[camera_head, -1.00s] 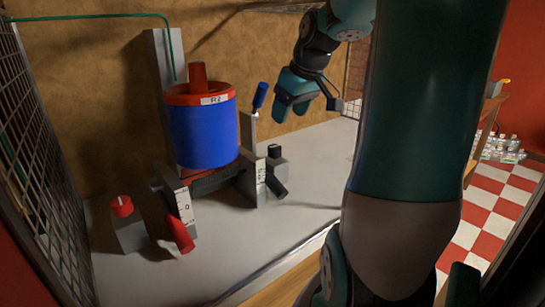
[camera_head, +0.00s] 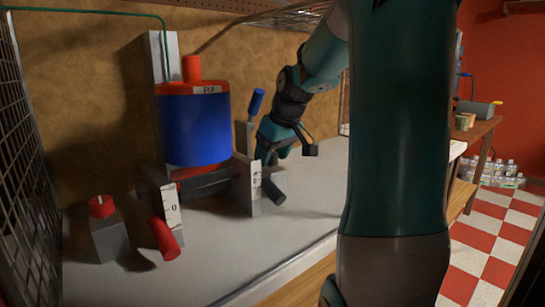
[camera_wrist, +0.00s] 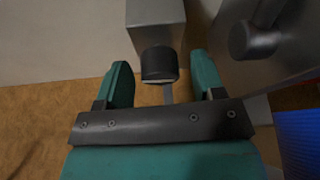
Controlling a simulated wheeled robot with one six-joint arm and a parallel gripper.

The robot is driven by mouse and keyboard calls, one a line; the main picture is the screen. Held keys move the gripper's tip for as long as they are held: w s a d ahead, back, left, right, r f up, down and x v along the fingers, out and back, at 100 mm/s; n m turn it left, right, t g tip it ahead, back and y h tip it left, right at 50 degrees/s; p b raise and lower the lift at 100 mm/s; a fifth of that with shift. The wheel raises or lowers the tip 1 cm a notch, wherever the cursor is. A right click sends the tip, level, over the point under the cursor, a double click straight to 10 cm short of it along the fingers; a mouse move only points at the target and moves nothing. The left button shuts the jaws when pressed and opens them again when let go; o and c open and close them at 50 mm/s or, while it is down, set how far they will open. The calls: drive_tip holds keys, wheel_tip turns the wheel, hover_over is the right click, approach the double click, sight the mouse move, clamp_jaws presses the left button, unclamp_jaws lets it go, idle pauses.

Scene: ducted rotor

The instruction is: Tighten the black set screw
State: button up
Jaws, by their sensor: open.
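A black knob (camera_wrist: 159,63) on a grey block (camera_wrist: 155,12) shows in the wrist view between my gripper's two spread fingers. My gripper (camera_wrist: 160,60) is open around it, with a gap visible on each side. In the head view my gripper (camera_head: 268,150) is low at the right of the fixture and hides that knob and most of its block. A separate black cylinder (camera_head: 273,192) sticks out of the right scale bracket (camera_head: 256,186); it also shows at upper right in the wrist view (camera_wrist: 256,40). I cannot tell from the pictures which of the two is the set screw.
The blue drum (camera_head: 194,128) marked R2 stands left of my gripper, with a blue-handled lever (camera_head: 255,102) between. A red cylinder (camera_head: 164,238) and a red knob (camera_head: 102,206) are at left. The grey bench top (camera_head: 310,195) is free at right. A wire mesh (camera_head: 22,150) bounds the left.

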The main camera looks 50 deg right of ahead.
drive_tip(key=shift+c, duration=0.4)
drive_tip(key=c, duration=0.9)
drive_tip(key=shift+o, duration=0.2)
drive_tip(key=shift+m, duration=0.3)
drive_tip(key=m+h+p, duration=0.1)
drive_tip(key=m, duration=0.1)
drive_tip(key=m+h+p, duration=0.1)
drive_tip(key=m, duration=0.2)
drive_tip(key=shift+a+r+g, duration=0.1)
drive_tip(key=shift+a+g, duration=0.05)
drive_tip(key=shift+g, duration=0.25)
drive_tip(key=m+g+p, duration=0.1)
drive_tip(key=m, duration=0.2)
drive_tip(key=m+h+p, duration=0.1)
drive_tip(key=m, duration=0.2)
drive_tip(key=shift+w+g, duration=0.1)
drive_tip(key=shift+g, duration=0.3)
drive_tip(key=shift+h, duration=0.3)
